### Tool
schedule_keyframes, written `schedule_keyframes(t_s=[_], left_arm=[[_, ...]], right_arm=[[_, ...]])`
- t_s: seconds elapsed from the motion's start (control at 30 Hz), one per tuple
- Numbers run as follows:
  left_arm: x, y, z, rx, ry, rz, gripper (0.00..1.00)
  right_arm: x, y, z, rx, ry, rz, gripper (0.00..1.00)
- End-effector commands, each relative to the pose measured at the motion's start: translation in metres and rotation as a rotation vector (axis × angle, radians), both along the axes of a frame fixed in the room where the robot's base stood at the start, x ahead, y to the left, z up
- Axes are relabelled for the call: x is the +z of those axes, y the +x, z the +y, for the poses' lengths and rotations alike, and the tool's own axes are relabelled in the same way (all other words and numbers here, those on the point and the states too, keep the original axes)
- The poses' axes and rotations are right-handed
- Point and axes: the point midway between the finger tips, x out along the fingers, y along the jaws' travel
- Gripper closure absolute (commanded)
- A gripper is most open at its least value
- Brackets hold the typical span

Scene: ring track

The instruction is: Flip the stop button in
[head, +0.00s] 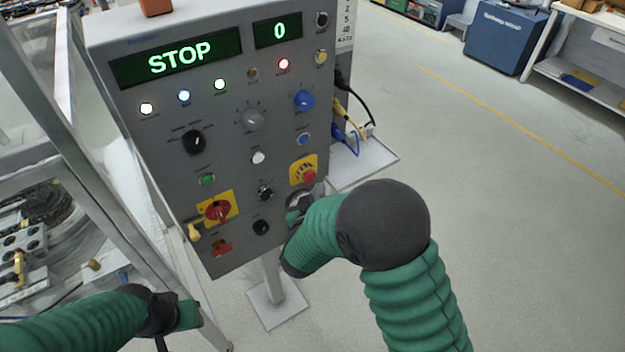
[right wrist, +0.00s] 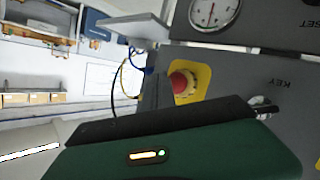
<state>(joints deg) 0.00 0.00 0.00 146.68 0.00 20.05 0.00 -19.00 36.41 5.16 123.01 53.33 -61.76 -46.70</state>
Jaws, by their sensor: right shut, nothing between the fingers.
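The grey control panel (head: 225,145) stands upright and its display (head: 180,57) reads STOP. A red stop button (head: 309,177) on a yellow plate sits near the panel's lower right edge. The red button also shows in the right wrist view (right wrist: 182,84), standing out from its yellow plate. My right gripper (head: 297,205) is just below the button in the head view, close to the panel face, and is shut and empty. The wrist housing hides most of its fingers in the right wrist view. My left gripper (head: 190,314) is low at the left, away from the panel; its fingers are unclear.
A metal frame (head: 130,190) stands left. Cables (head: 352,110) hang at the panel's right side.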

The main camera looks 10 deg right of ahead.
Motion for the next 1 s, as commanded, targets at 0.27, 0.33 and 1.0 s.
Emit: schedule_keyframes(t_s=[0.27,0.33,1.0], left_arm=[[0.0,0.0,0.0,0.0,0.0,0.0,0.64],[0.001,0.0,0.0,0.0,0.0,0.0,0.64],[0.004,0.0,0.0,0.0,0.0,0.0,0.64]], right_arm=[[0.0,-0.001,0.0,0.0,0.0,0.0,1.0],[0.0,-0.003,-0.001,0.001,0.0,0.002,1.0],[0.0,-0.048,-0.017,0.001,0.0,0.001,1.0]])
